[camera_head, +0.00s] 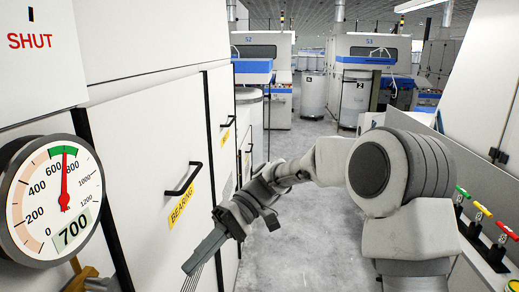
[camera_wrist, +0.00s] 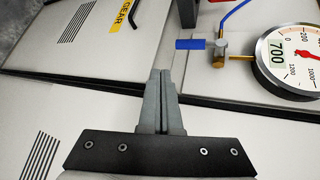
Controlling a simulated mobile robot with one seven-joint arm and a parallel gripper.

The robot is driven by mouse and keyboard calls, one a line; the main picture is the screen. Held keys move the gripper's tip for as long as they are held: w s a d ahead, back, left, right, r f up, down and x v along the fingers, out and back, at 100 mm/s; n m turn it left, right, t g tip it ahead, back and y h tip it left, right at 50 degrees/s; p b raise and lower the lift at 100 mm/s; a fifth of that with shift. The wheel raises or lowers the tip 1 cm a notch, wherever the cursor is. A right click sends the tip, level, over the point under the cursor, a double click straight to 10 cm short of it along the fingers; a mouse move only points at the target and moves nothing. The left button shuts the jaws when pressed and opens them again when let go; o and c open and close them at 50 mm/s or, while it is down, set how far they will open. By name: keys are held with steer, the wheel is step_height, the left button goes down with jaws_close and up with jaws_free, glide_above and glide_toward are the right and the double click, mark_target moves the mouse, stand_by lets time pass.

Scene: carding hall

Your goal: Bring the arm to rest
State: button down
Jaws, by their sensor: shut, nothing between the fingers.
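My arm reaches out from the right side of the head view, bends at the elbow and slants down to the left. My gripper (camera_head: 190,267) is at its end, low in front of the white machine panels (camera_head: 150,118). The wrist view shows its two grey fingers (camera_wrist: 161,76) lying together with nothing between them. In that view they point toward a panel seam, below a blue-handled valve (camera_wrist: 190,44). I cannot tell whether the fingertips touch a panel.
A round gauge (camera_head: 50,200) reading 700 stands close at left, under a "SHUT" sign (camera_head: 35,42). A door handle (camera_head: 183,180) juts out above a "BEARING" label. Coloured levers (camera_head: 482,211) line the right. Grey floor (camera_head: 310,225) lies open between, with machines behind.

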steer(key=s+d+m+t+h, duration=0.2)
steer(key=d+t, duration=0.3)
steer(key=d, duration=0.3)
steer(key=s+d+r+m+t+h, duration=0.1)
steer(key=s+d+m+t+h, duration=0.2)
steer(key=d, duration=0.6)
steer(key=s+d+r+m+t+h, duration=0.1)
steer(key=s+d+m+t+h, duration=0.1)
steer(key=s+d+t, duration=0.4)
steer(key=d+t+h, duration=0.1)
steer(key=d+t, duration=0.1)
steer(key=d, duration=0.1)
steer(key=shift+s+m+h, duration=0.25)
steer(key=shift+m+h, duration=0.15)
